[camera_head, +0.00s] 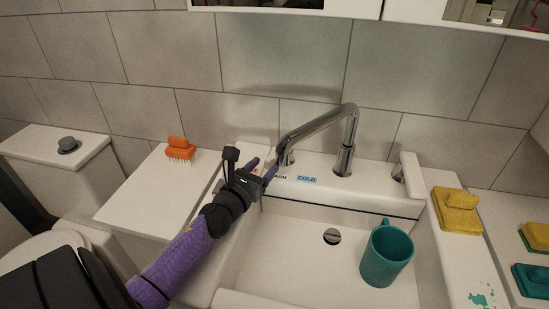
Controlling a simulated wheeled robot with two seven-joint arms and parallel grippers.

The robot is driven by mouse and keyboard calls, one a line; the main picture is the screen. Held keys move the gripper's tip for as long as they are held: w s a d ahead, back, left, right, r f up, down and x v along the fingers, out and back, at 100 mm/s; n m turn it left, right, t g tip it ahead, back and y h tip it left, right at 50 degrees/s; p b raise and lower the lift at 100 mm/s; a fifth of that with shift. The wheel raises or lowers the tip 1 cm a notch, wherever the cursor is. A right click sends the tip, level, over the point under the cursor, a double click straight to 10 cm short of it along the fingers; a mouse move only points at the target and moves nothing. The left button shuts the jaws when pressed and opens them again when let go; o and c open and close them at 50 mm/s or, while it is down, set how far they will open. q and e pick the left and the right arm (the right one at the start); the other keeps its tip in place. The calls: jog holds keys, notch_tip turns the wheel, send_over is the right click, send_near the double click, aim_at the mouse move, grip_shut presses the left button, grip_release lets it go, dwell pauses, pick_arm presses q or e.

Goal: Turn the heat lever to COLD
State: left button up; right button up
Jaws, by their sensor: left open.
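A blue COLD label (307,179) lies on the white sink ledge behind the basin. Left of it is another label (281,176), partly hidden by my left gripper. A chrome faucet (322,127) rises behind the labels; its left end comes down close behind my gripper. I cannot tell which chrome part is the heat lever, as my gripper covers part of this area. My left gripper (263,167) is open at the ledge's left, its fingers pointing toward the faucet's left end. I cannot tell whether it touches anything. My right gripper is out of view.
A teal mug (386,254) stands in the basin beside the drain (332,237). A yellow sponge (457,210) lies on the right rim. An orange brush (179,149) sits on the left counter (145,196). A tiled wall (280,60) stands behind.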

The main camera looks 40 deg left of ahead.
pick_arm(q)
jog(key=shift+b+x, duration=0.4)
jog(key=shift+x, duration=1.9)
grip_shut()
